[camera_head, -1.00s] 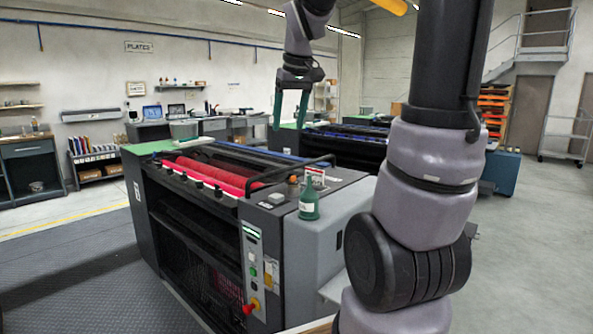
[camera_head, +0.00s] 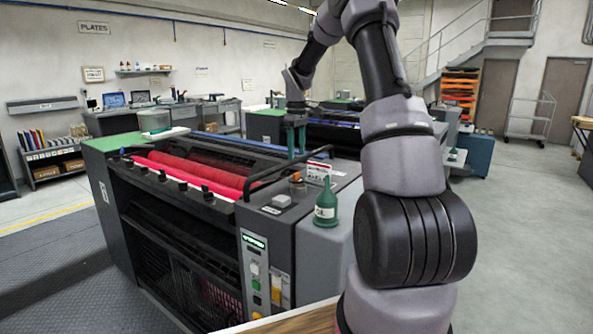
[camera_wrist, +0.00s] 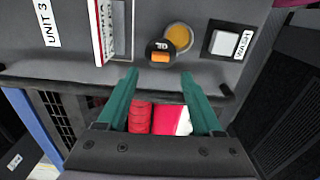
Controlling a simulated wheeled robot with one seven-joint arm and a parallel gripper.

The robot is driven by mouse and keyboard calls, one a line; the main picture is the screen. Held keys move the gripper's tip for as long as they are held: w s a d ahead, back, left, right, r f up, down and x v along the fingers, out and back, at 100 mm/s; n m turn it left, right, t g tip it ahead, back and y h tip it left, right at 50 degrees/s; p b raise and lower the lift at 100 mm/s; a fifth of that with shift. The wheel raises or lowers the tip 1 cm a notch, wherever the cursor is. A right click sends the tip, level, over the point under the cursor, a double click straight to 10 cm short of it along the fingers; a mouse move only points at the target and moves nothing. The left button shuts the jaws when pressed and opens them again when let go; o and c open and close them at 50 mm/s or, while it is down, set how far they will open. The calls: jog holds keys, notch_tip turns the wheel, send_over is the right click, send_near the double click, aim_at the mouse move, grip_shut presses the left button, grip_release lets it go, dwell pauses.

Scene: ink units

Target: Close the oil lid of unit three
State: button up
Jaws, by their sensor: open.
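My gripper (camera_head: 297,153) is open and empty above the press unit marked UNIT 3, over the rollers just behind its end panel. In the wrist view its green fingers (camera_wrist: 160,77) are spread and point toward the panel (camera_wrist: 190,63). The oil lid (camera_wrist: 159,50), a dark round cap with an orange patch, stands open beside a round amber oil opening (camera_wrist: 179,37). The lid lies just beyond the fingertips in that view, and no contact shows. In the head view the small orange-brown lid area (camera_head: 297,178) is on the panel top beside a sign.
A red-and-white sign (camera_wrist: 104,30) stands left of the lid, and a white WASH button (camera_wrist: 222,43) is to its right. A black rail (camera_head: 282,168) curves beside the rollers. A green bottle (camera_head: 326,207) stands on the unit's near end. Red rollers (camera_head: 190,172) lie left.

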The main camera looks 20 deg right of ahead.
aim_at(296, 177)
notch_tip(296, 177, down, 8)
jog(key=shift+r, duration=0.2)
grip_shut()
